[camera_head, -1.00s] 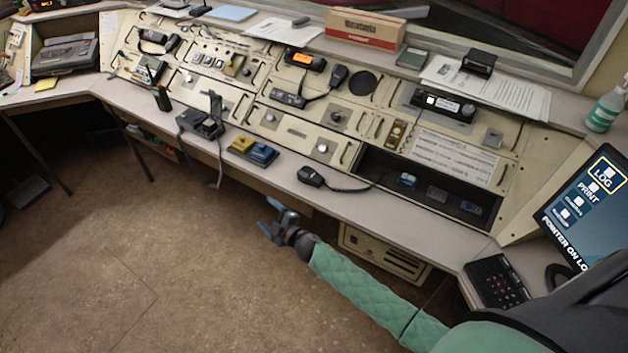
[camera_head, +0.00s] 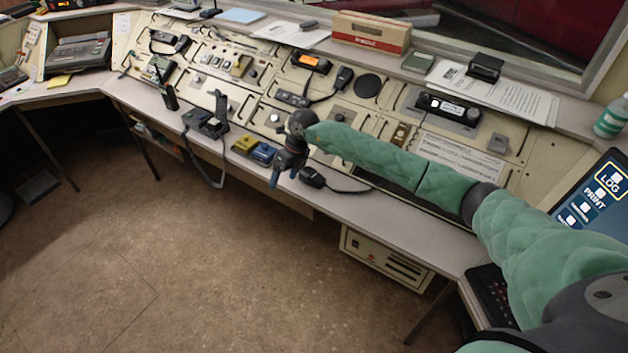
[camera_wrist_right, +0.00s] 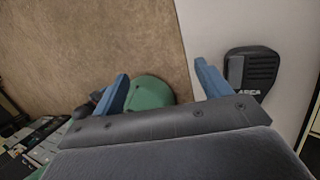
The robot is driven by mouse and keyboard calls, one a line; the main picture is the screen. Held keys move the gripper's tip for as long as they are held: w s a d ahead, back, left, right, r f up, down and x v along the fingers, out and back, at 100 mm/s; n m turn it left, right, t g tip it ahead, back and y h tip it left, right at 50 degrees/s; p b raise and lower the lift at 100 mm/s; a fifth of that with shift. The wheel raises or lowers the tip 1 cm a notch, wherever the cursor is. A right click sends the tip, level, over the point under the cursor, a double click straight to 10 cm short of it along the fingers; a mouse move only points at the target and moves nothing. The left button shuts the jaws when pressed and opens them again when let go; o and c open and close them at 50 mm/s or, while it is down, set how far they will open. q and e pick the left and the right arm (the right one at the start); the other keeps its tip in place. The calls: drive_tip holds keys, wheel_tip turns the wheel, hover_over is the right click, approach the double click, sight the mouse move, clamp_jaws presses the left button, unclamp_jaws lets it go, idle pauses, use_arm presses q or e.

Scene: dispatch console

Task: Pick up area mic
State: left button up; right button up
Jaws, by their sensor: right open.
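The area mic (camera_head: 312,177) is a black hand mic on the front ledge of the console, with its cable running right. In the right wrist view the mic (camera_wrist_right: 251,70) shows a ribbed face and lettering that reads AREA. My right gripper (camera_head: 284,173) is just left of the mic, above the ledge's front edge, with its blue fingers pointing down. In the wrist view the gripper's fingers (camera_wrist_right: 160,76) are apart and empty, and the mic lies outside them, beside the right finger. My left gripper is not in view.
A yellow box (camera_head: 244,145) and a blue box (camera_head: 263,153) sit on the ledge just left of my gripper. A black radio holder (camera_head: 205,124) with a hanging strap is further left. The ledge (camera_head: 385,212) right of the mic is mostly clear.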

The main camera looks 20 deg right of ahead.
sight(312, 174)
drive_tip(key=d+r+h, duration=0.1)
drive_tip(key=d, duration=0.2)
drive_tip(key=w+d+r+h, duration=0.1)
drive_tip(key=d, duration=0.1)
drive_tip(key=w+d+r+h, duration=0.1)
drive_tip(key=d+h, duration=0.1)
drive_tip(key=d, duration=0.1)
drive_tip(key=shift+d+r, duration=0.1)
drive_tip(key=shift+d, duration=0.25)
drive_tip(key=shift+w+d, duration=0.1)
drive_tip(key=shift+d, duration=0.1)
wheel_tip(312, 174, down, 2)
drive_tip(key=shift+f+p, duration=0.2)
drive_tip(key=shift+p, duration=0.25)
drive_tip(key=f+p, duration=0.1)
drive_tip(key=f, duration=0.1)
drive_tip(key=f+p, duration=0.1)
drive_tip(key=f, duration=0.1)
drive_tip(key=shift+w+d+p, duration=0.25)
drive_tip(key=shift+p, duration=0.05)
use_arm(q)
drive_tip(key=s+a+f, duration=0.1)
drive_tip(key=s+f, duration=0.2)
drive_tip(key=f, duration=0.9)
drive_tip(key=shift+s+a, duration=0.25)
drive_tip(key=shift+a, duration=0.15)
use_arm(e)
drive_tip(key=shift+f, duration=0.65)
drive_tip(key=c, duration=1.2)
